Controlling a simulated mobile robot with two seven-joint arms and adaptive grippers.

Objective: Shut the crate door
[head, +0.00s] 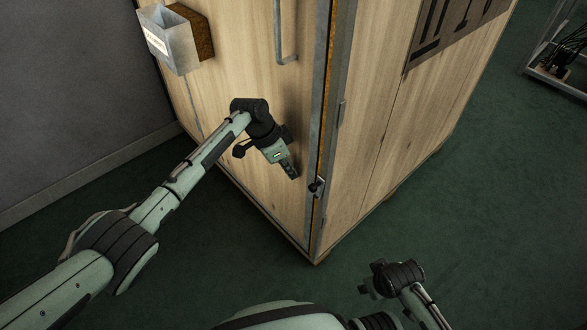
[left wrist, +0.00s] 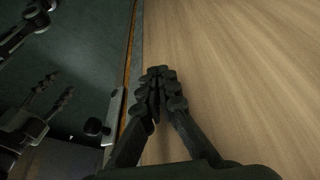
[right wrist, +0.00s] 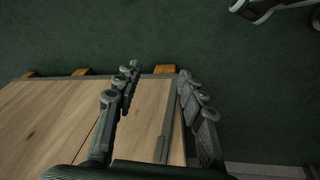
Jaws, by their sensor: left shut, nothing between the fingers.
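The tall wooden crate (head: 385,140) fills the middle of the head view, one corner facing me. Its door (head: 237,60) is the left face, with a grey metal handle (head: 280,35) and a metal-edged free side. An orange-brown strip shows along the corner between door edge and side wall; I cannot tell whether the door is fully closed. My left gripper (head: 292,172) is shut and empty, low at the door face near this edge; contact is unclear. The door also fills the right of the left wrist view (left wrist: 240,70). My right gripper (right wrist: 157,75) is open and empty, away from the door.
A latch plate with a black knob (head: 317,186) sits at the crate corner, just right of my left gripper. A grey box (head: 170,42) is fixed to the door. A grey wall (head: 65,90) stands at left. The green floor is clear in front; a cart (head: 560,60) stands far right.

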